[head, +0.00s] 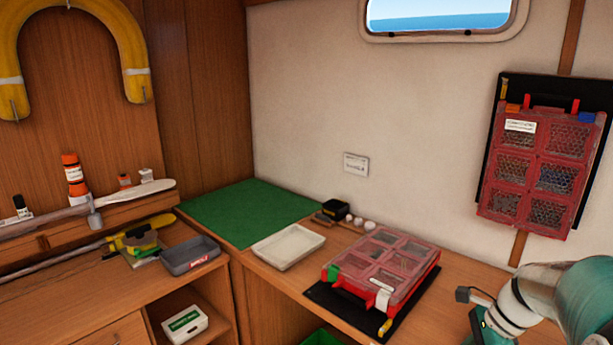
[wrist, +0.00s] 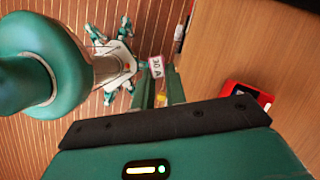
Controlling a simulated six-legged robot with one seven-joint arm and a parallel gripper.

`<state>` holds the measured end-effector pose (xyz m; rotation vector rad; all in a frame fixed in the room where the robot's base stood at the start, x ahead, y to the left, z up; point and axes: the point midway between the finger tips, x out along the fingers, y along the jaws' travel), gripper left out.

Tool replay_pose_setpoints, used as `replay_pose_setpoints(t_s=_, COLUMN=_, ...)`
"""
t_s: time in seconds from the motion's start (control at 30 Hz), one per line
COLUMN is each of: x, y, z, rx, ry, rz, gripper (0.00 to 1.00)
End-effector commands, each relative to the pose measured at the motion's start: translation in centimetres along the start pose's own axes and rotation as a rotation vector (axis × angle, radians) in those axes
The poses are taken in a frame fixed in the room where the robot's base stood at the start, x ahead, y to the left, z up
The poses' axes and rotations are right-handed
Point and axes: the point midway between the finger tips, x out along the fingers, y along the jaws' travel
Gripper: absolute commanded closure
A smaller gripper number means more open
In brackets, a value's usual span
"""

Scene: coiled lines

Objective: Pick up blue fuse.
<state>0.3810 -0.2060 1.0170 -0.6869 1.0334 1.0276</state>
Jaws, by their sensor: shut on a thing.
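In the wrist view my gripper (wrist: 158,78) points away from the camera. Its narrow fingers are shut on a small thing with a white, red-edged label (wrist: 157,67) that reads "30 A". A yellow bit (wrist: 163,97) shows between the fingers. I see no blue on the held thing, so I cannot confirm that it is the blue fuse. It is held over the edge between the striped floor and a wooden surface. In the head view only my arm shows at the lower right; the gripper is out of frame.
A red compartment case (head: 385,262) lies on a black mat on the bench. Another red case (head: 535,170) hangs on the wall. A white tray (head: 288,247), a green mat (head: 245,212) and a grey tray (head: 190,256) stand to the left. A red thing (wrist: 249,95) shows right in the wrist view.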

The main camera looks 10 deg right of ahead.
Motion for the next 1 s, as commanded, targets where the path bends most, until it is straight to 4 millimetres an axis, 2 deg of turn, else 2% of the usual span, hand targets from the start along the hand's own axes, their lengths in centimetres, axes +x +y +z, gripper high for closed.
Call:
replay_pose_setpoints(t_s=0.3, x=8.5, y=-3.9, z=7.6, rx=-0.668, ry=-0.004, rz=0.282, gripper=1.0)
replay_pose_setpoints(t_s=0.7, x=18.6, y=-8.7, z=16.7, rx=-1.504, ry=-0.002, rz=0.626, gripper=1.0)
replay_pose_setpoints(t_s=0.9, x=21.7, y=-10.4, z=19.6, rx=-1.778, ry=0.0, rz=0.737, gripper=1.0)
replay_pose_setpoints(t_s=1.0, x=22.1, y=-10.8, z=20.1, rx=-1.829, ry=0.002, rz=0.76, gripper=1.0)
